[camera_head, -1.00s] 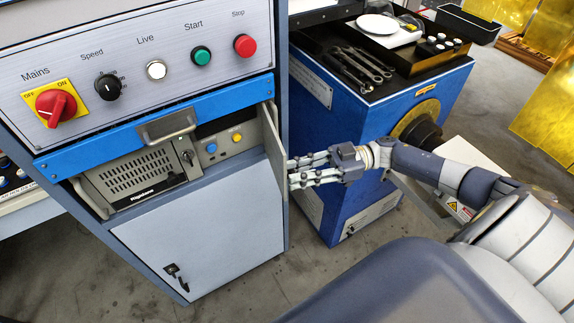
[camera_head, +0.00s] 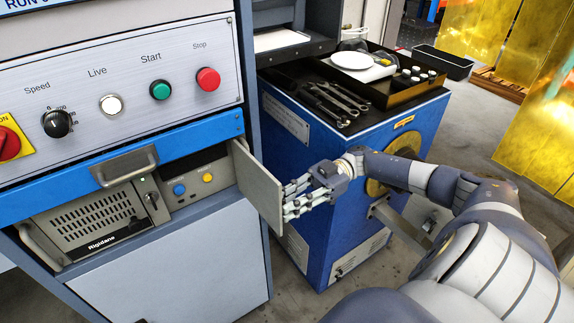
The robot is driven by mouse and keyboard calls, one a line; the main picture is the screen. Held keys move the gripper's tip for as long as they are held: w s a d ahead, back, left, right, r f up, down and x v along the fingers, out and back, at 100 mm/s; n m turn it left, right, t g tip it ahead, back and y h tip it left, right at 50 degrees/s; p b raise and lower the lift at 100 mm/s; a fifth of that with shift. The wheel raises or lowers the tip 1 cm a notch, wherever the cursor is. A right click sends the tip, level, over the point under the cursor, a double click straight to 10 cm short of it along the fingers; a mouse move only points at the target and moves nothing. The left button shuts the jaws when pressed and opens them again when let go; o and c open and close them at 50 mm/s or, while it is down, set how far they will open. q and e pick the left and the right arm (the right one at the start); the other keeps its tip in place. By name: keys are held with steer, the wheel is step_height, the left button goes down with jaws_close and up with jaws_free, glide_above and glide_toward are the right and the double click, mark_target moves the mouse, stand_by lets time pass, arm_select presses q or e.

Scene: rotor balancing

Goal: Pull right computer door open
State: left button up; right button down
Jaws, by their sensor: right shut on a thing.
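The right computer door (camera_head: 258,190) is a grey panel at the right side of the computer bay, swung outward from the cabinet. The computer (camera_head: 100,212) sits in the bay with a vented front marked Rigidane and a blue and a yellow button to its right. My right gripper (camera_head: 290,203) is at the door's outer edge, shut on the door; the exact contact of its fingertips is partly hidden by the panel. My left gripper does not show.
Above the bay are a blue drawer front (camera_head: 130,165) with a handle and a control panel (camera_head: 120,75) with several knobs and buttons. A blue cabinet (camera_head: 345,170) with wrenches and a tray on top stands close behind my right arm. Floor shows at the far right.

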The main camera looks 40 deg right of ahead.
steer(key=shift+f, duration=0.1)
steer(key=c, duration=1.4)
jaws_free()
steer(key=d, duration=0.7)
steer(key=shift+s+d, duration=0.25)
steer(key=shift+s, duration=0.05)
